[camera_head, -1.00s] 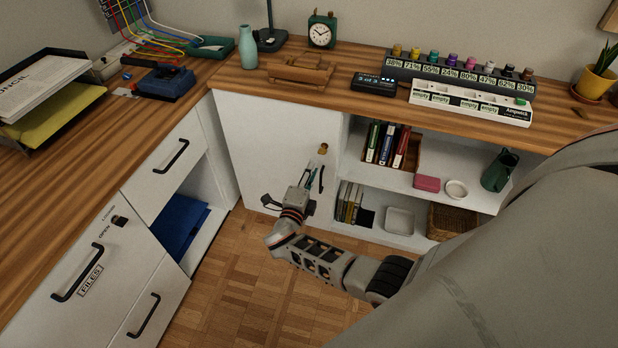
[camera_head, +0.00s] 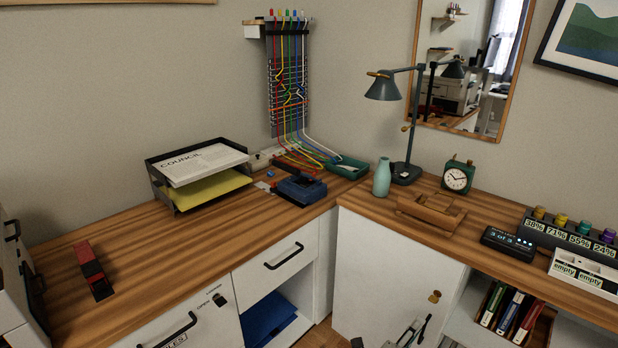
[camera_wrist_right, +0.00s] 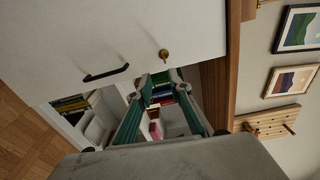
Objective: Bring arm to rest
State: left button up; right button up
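My right gripper (camera_head: 404,332) shows only in part at the bottom edge of the head view, in front of the white cabinet door (camera_head: 390,280). In the right wrist view its two green fingers (camera_wrist_right: 163,78) stand apart with nothing between them. Beyond them show the closed-looking door (camera_wrist_right: 130,35), its black handle (camera_wrist_right: 106,73) and a brass lock piece (camera_wrist_right: 164,55). The fingers look clear of the door, though the exact distance cannot be told. My left gripper is in neither view.
The wooden desktop (camera_head: 190,240) carries a paper tray (camera_head: 165,205), a blue device (camera_head: 300,188), a teal vase (camera_head: 382,178), a lamp (camera_head: 405,172) and a green clock (camera_head: 458,177). Books (camera_head: 510,312) stand on the open shelf at right. A red and black stapler-like object (camera_head: 93,270) lies at left.

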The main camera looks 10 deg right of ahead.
jog(key=s+d+f+m+g+y, duration=0.2)
jog(key=s+d+f+m+g, duration=0.1)
jog(key=s+m, duration=0.7)
jog(key=s+d+f+m+g+y, duration=0.1)
jog(key=s+d+f+m+g, duration=0.1)
jog(key=s+m, duration=0.7)
jog(key=s+a+r+m+y, duration=0.3)
jog(key=s+r+m+y, duration=0.3)
jog(key=s+r+m, duration=0.65)
pick_arm(q)
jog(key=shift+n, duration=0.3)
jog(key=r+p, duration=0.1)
jog(key=p, duration=0.1)
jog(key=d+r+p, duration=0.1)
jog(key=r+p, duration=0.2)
jog(key=p, duration=0.2)
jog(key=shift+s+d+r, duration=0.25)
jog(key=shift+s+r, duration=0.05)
pick_arm(e)
jog(key=w+a+f+m+t+y, duration=0.2)
jog(key=a+f+m+y, duration=0.1)
jog(key=a, duration=0.5)
jog(key=w+a+f+m+t+y, duration=0.2)
jog(key=a+f+m+y, duration=0.1)
jog(key=a, duration=0.5)
jog(key=shift+a+f+m+t+y, duration=0.15)
jog(key=shift+f+m+t+y, duration=0.2)
jog(key=shift+m+y, duration=0.3)
